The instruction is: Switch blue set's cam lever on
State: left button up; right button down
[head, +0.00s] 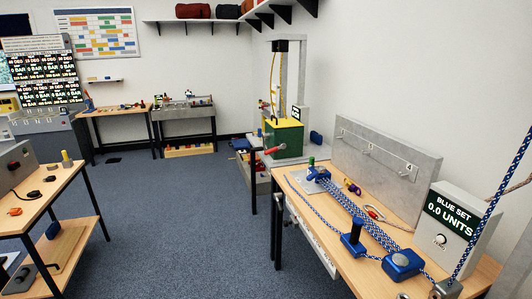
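The blue set lies along the wooden bench (345,262) at right. Its grey display box (470,226) reads "BLUE SET 0.0 UNITS". Several runs of blue-and-white rope (362,216) stretch between a far blue block (318,173) and a near blue block (402,264). A blue piece with an upright post (354,240) stands to the left of the ropes; I cannot tell whether it is the cam lever. A small grey fitting (447,288) sits at the bench's near end, where a rope rises to the upper right. Neither of my grippers shows.
A grey upright panel (385,170) backs the bench. A green and yellow machine (284,136) stands beyond it. A wooden table (45,195) with small parts is at left. The blue-grey carpet (185,215) between them is clear.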

aim_at(321, 170)
jog(key=u, duration=0.6)
jog(key=i, duration=1.4)
jog(key=z, duration=1.6)
